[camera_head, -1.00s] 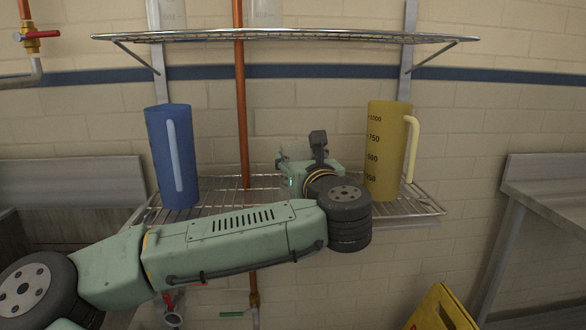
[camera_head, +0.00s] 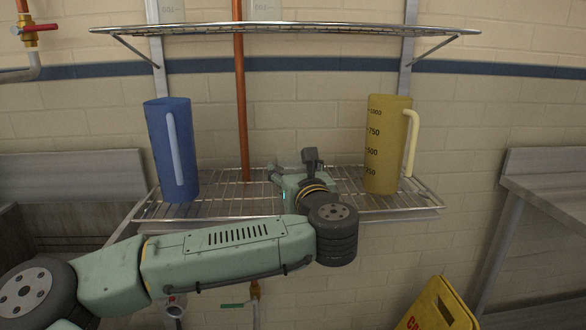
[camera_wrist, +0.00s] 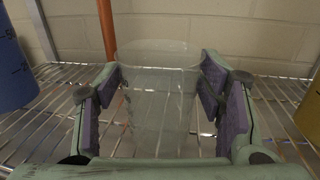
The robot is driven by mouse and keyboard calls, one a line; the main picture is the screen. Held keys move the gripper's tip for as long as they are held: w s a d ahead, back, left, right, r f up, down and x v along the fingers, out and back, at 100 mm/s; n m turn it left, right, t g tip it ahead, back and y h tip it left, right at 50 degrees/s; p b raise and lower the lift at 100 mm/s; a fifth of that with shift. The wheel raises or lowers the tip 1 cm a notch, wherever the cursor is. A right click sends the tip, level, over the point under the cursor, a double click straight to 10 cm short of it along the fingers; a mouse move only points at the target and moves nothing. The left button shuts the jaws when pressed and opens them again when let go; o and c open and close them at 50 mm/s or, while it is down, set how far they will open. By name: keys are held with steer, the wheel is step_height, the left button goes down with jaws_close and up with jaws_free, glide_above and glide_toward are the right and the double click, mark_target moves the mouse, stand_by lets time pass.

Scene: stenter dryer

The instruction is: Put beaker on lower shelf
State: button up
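A clear, see-through beaker (camera_wrist: 160,105) is upright between the fingers of my gripper (camera_wrist: 158,82) in the wrist view. The fingers stand wide on both sides, with gaps visible between the pads and the beaker's lower part; contact near the rim is hard to judge. The lower wire shelf (camera_head: 225,205) lies beneath, also seen in the wrist view (camera_wrist: 50,130). The beaker's base appears at or just above the wires; I cannot tell which. In the head view my gripper (camera_head: 296,165) is low over the shelf's middle, and the beaker cannot be made out there.
A blue pitcher (camera_head: 160,150) stands left on the lower shelf and a yellow pitcher (camera_head: 385,145) stands right. A copper pipe (camera_head: 241,100) runs behind. A yellow sign (camera_head: 440,308) is below right.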

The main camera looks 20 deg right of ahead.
steer(key=shift+o, duration=1)
steer(key=shift+r, duration=0.3)
steer(key=s+a+b, duration=0.1)
steer(key=s+b, duration=0.1)
steer(key=s, duration=1)
steer(key=shift+a+f, duration=0.15)
steer(key=shift+a, duration=0.05)
